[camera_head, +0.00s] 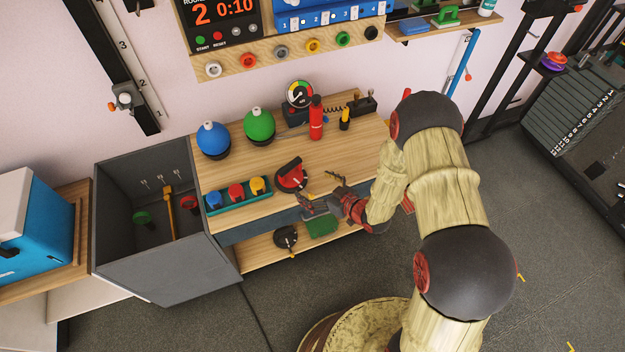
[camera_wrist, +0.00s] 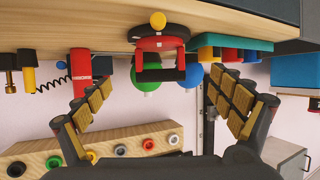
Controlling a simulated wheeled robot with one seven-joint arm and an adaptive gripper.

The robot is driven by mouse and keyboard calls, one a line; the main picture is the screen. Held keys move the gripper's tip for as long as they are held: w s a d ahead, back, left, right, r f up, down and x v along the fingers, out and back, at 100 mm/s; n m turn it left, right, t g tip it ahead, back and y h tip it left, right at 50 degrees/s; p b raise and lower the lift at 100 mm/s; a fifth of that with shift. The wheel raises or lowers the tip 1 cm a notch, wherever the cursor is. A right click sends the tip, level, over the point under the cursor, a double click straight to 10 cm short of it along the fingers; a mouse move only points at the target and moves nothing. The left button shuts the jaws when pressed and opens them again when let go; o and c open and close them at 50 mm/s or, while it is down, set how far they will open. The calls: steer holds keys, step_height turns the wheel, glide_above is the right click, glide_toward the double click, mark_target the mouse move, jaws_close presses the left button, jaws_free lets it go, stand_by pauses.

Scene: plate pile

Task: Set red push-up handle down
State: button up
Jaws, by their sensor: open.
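The red push-up handle (camera_head: 290,172) stands on a round dark base near the front edge of the wooden bench top (camera_head: 345,150). In the wrist view, which is upside down, the red handle (camera_wrist: 160,43) is at top centre, with its grip bar between the lines of the two fingers. My gripper (camera_head: 321,191) is open and empty, just to the right and front of the handle. In the wrist view my gripper (camera_wrist: 160,84) has its padded fingers wide apart. No contact with the handle is visible.
A teal tray (camera_head: 240,203) with blue, red and yellow pieces lies left of the handle. Blue (camera_head: 213,139) and green (camera_head: 259,123) balls and a red bottle (camera_head: 316,118) stand behind. A grey open bin (camera_head: 130,250) adjoins the bench. The lower shelf (camera_head: 262,250) holds more items.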

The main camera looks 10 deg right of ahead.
steer(key=w+d+r+m+h, duration=0.1)
steer(key=w+d+r+h, duration=0.25)
steer(key=r, duration=0.35)
steer(key=w+d+r+h, duration=0.2)
steer(key=d+r, duration=0.2)
steer(key=r, duration=0.3)
steer(key=s+d+r+m+h, duration=0.1)
steer(key=s+d+r, duration=0.15)
steer(key=r, duration=0.35)
steer(key=s+d+r+m+h, duration=0.2)
steer(key=d+r, duration=0.1)
steer(key=r, duration=0.3)
steer(key=s+d+r+m+g, duration=0.2)
steer(key=s+r, duration=0.7)
steer(key=s, duration=0.3)
steer(key=s+a+r+m+g, duration=0.1)
steer(key=s+r, duration=0.1)
steer(key=s, duration=0.7)
steer(key=s+a+r+g, duration=0.1)
steer(key=s+a, duration=0.1)
steer(key=s, duration=0.7)
steer(key=shift+r+m+g, duration=0.4)
steer(key=shift+w, duration=0.1)
steer(key=shift+c, duration=0.6)
